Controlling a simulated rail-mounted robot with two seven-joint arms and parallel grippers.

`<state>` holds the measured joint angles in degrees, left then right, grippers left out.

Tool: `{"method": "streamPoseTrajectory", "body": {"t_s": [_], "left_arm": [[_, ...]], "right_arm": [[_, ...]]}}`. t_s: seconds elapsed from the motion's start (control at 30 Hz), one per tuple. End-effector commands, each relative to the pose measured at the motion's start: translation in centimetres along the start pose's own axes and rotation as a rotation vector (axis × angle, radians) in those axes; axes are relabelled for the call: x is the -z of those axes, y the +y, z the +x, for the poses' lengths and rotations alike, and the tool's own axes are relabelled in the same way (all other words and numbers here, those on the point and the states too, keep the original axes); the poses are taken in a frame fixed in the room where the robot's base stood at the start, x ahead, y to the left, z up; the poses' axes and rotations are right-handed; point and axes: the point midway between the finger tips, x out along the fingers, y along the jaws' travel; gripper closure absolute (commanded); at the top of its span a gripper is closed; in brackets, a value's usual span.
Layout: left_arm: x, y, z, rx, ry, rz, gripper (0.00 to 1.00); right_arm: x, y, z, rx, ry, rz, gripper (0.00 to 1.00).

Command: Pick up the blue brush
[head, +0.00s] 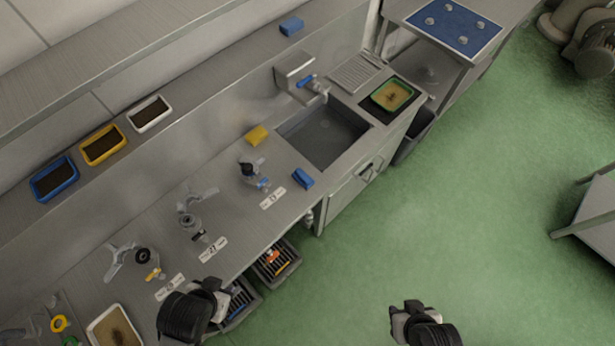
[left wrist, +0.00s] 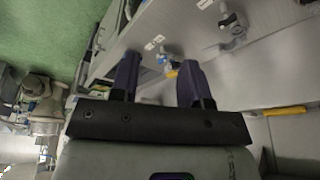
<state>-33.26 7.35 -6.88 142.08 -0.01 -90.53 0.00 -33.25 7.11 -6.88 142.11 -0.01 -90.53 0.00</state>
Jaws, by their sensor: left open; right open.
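A small blue block-like thing (head: 303,179), which may be the blue brush, lies on the steel counter at the front edge of the sink. A second blue block (head: 291,26) lies on the upper ledge behind the tap; I cannot tell from its shape whether either has bristles. My left gripper (head: 218,297) is at the counter's front edge, lower left of both. In the left wrist view its two dark fingers (left wrist: 160,80) are apart with nothing held between them. My right gripper (head: 403,312) is open and empty over the green floor, right of the counter.
The sink (head: 325,134) lies behind the nearer blue block, with a yellow block (head: 256,135) to its left. Clamp-like fixtures with labels line the counter. Blue (head: 68,186), yellow (head: 119,157) and white (head: 165,120) trays stand on the ledge.

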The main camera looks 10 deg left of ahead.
Motion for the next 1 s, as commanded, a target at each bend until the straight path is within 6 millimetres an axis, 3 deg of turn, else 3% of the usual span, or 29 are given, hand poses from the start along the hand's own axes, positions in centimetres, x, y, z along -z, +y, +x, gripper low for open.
{"method": "streamPoseTrajectory", "body": {"t_s": [0.43,0.87,1.0], "left_arm": [[0.1,0.3,-0.01,-0.008,0.002,-0.01,0.57],[0.12,0.33,-0.02,-0.009,0.003,-0.011,0.17],[0.09,0.21,-0.02,-0.005,0.002,-0.007,0.17]], "right_arm": [[0.04,-0.24,-0.01,0.006,0.001,0.008,0.57],[0.01,-0.11,0.0,0.003,0.0,0.004,0.57],[-0.03,0.03,0.01,-0.001,-0.001,-0.001,0.57]]}}
